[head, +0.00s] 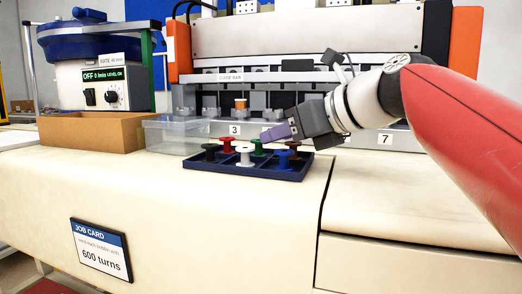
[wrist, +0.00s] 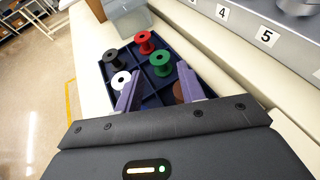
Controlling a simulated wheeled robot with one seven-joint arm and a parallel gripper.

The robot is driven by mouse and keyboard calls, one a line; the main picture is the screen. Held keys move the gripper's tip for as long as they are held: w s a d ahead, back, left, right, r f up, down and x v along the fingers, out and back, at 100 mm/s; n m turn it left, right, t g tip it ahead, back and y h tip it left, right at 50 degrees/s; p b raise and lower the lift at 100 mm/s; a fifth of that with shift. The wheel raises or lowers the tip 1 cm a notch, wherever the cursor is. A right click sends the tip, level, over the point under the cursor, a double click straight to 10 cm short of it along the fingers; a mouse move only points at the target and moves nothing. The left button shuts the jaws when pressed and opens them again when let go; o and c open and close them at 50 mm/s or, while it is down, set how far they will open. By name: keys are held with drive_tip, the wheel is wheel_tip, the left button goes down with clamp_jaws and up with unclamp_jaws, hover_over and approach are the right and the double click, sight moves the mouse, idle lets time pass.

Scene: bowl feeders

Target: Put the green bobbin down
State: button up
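A green bobbin (head: 258,147) stands upright in the back row of the dark blue tray (head: 250,174). In the wrist view the green bobbin (wrist: 160,62) shows beyond and between my fingertips. My gripper (head: 272,133) has purple fingers and hangs low over the tray's back right part. In the wrist view my gripper (wrist: 160,77) has its fingers spread, with no bobbin clearly between them.
The tray also holds black (head: 211,151), red (head: 227,144), white (head: 245,156), blue (head: 283,159) and brown (head: 294,148) bobbins. A clear bin (head: 175,137) and a cardboard box (head: 95,131) stand left. The machine (head: 320,35) stands behind. The counter in front is clear.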

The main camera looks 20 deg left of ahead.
sight(259, 148)
drive_tip(key=x, duration=0.5)
drive_tip(key=shift+a, duration=0.15)
drive_tip(key=c, duration=0.8)
